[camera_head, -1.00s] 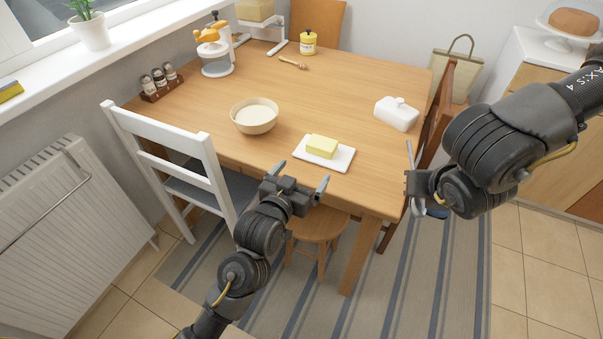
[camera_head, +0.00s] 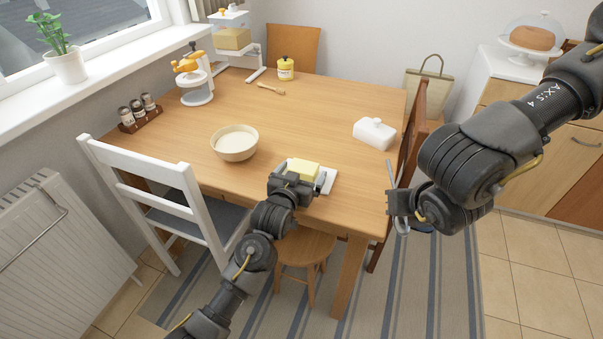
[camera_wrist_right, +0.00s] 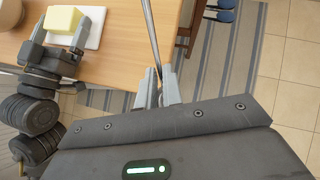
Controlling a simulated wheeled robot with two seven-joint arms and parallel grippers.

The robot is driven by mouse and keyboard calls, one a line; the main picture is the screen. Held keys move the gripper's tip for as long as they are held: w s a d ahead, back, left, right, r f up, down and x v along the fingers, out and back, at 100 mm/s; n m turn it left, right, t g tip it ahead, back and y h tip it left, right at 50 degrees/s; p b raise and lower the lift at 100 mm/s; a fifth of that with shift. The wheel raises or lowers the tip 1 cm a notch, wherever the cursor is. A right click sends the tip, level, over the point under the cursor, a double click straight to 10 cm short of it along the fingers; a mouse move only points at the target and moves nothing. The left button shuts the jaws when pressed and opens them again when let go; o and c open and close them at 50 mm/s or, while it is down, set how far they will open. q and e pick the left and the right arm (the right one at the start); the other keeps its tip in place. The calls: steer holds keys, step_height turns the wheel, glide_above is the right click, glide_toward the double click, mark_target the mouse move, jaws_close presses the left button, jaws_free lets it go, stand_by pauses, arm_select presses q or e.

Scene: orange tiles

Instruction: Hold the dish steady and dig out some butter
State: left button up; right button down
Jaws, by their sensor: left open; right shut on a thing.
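The butter block (camera_head: 303,169) sits on a flat white dish (camera_head: 328,182) near the table's front edge. My left gripper (camera_head: 296,184) is open at the dish's near side. It hides part of the dish and the butter's lower front. In the right wrist view, the left gripper's fingers (camera_wrist_right: 59,40) are spread beside the butter (camera_wrist_right: 64,20) and over part of the dish (camera_wrist_right: 95,38). Whether they touch the dish cannot be told. My right gripper (camera_wrist_right: 158,88) is shut on a thin metal utensil (camera_wrist_right: 153,35), right of the table's front corner. The utensil's far end is out of that view.
A white chair (camera_head: 160,180), a wooden chair (camera_head: 412,130) and a stool (camera_head: 305,246) are close to the table. The table's middle is clear.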

arm_select(q)
steer(key=c, duration=1.4)
stand_by(1.2)
arm_select(e)
steer(key=w+a+r+m+h, duration=0.1)
steer(key=w+a, duration=0.4)
steer(key=w, duration=0.5)
steer(key=w+a+r+m+h, duration=0.1)
steer(key=w+a, duration=0.4)
steer(key=w, duration=0.5)
steer(key=w+a+r+m+t+h, duration=0.1)
steer(key=w+a, duration=0.4)
steer(key=w, duration=0.5)
steer(key=shift+w+r+m+h, duration=0.3)
steer(key=shift+r+m, duration=0.4)
steer(key=shift+r, duration=0.2)
